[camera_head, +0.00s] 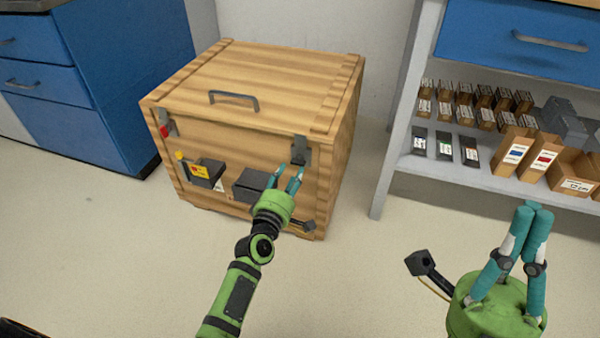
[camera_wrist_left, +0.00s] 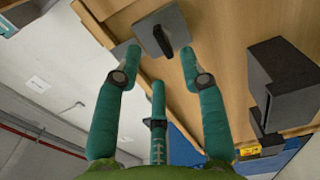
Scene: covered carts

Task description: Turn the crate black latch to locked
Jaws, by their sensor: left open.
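The wooden crate (camera_head: 240,85) stands on the floor with its lid down. The black latch (camera_head: 299,150) is at the upper right of its front; its grey plate (camera_wrist_left: 172,25) and dark handle (camera_wrist_left: 162,41) show in the left wrist view. My left gripper (camera_head: 289,171) is open just below the latch; in the left wrist view its two outer fingertips (camera_wrist_left: 161,53) are on either side of the handle, with nothing held. Contact cannot be told. My right gripper (camera_head: 532,207) is away from the crate, its fingertips overlapping in the picture.
The crate front also has a red latch (camera_head: 165,130) at upper left and dark boxes (camera_head: 207,172) (camera_head: 250,184) lower down. A blue cabinet (camera_head: 100,80) stands left. A shelf (camera_head: 450,172) with small boxes stands right. The floor (camera_head: 130,260) in front is clear.

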